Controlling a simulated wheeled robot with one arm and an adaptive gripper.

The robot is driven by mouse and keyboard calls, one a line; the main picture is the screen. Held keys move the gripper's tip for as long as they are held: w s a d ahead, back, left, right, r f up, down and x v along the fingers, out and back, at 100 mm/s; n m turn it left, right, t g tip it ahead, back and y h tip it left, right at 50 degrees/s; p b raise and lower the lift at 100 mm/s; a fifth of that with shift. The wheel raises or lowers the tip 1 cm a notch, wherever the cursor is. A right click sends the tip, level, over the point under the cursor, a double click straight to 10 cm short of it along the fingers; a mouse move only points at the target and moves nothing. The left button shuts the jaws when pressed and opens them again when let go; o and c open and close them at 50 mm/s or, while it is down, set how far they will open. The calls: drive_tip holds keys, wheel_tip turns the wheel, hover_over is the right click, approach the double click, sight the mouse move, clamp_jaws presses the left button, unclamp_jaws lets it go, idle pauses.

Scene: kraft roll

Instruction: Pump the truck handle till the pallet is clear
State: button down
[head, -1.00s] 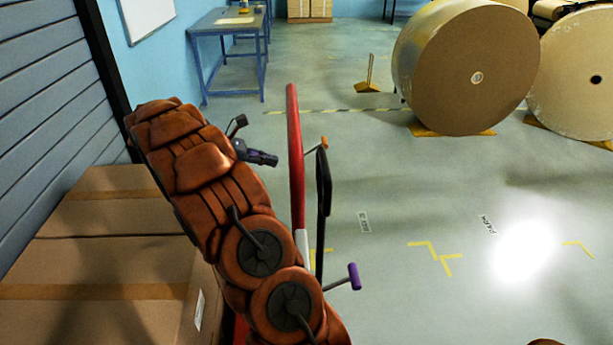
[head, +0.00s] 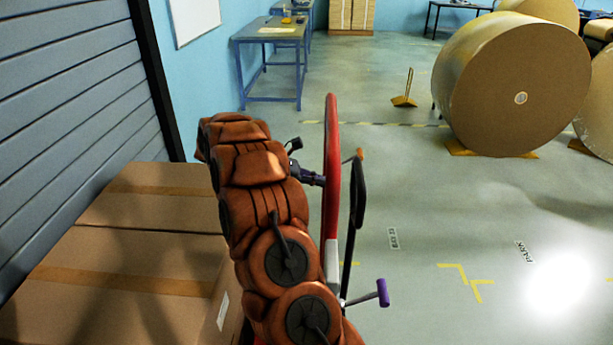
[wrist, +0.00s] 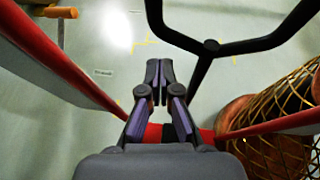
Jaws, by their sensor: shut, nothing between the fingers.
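The truck shows a red upright frame (head: 332,170), a black looped handle (head: 357,205) just right of it, a small orange grip (head: 360,153) and a purple-ended lever (head: 383,292) low down. My gripper (head: 321,181) is at the left edge of the red frame in the head view; I cannot tell if they touch. In the wrist view my gripper (wrist: 159,75) is shut and empty, with the black handle (wrist: 212,48) forking beyond and right of its tips. Red bars (wrist: 60,62) run on both sides. The pallet is hidden.
Large cardboard boxes (head: 130,255) stand on the left beside a grey slatted shutter (head: 70,110). Big kraft rolls (head: 512,90) rest on yellow chocks at the back right. A blue table (head: 270,38) stands at the back. The floor to the right is open.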

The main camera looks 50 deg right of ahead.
drive_tip(key=r+x, duration=0.1)
drive_tip(key=x, duration=0.5)
drive_tip(key=shift+d+p, duration=0.2)
drive_tip(key=shift+p, duration=0.1)
drive_tip(key=shift+s+r, duration=0.1)
drive_tip(key=shift+s, duration=0.1)
